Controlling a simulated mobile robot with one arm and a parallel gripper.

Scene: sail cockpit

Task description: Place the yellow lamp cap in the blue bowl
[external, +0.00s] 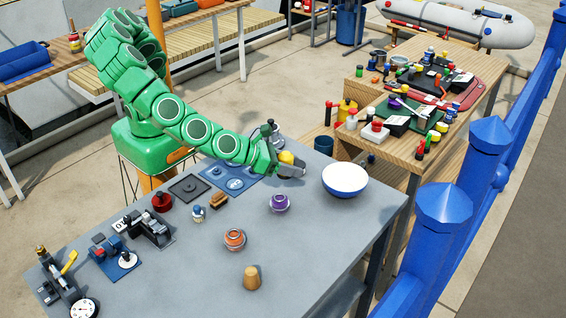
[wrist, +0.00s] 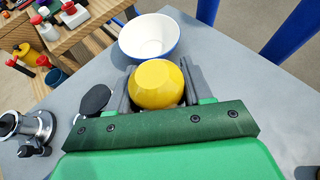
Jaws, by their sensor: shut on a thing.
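The yellow lamp cap (wrist: 157,84) is a smooth rounded dome held between the grey fingers of my gripper (wrist: 157,92). In the external view the cap (external: 287,157) shows as a small yellow piece at the end of my green arm, and my gripper (external: 290,168) is above the grey table, left of the bowl. The blue bowl (external: 345,182) is blue outside and white inside. It stands upright near the table's far right corner. In the wrist view the bowl (wrist: 148,37) lies just beyond the cap, apart from it, and its white inside looks empty.
On the grey table (external: 190,270) are a purple-topped piece (external: 280,203), an orange ringed piece (external: 235,239), a tan cone (external: 251,277) and several instruments at the left. A wooden bench (external: 450,60) crowded with items stands behind the bowl. Blue posts (external: 437,240) line the right.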

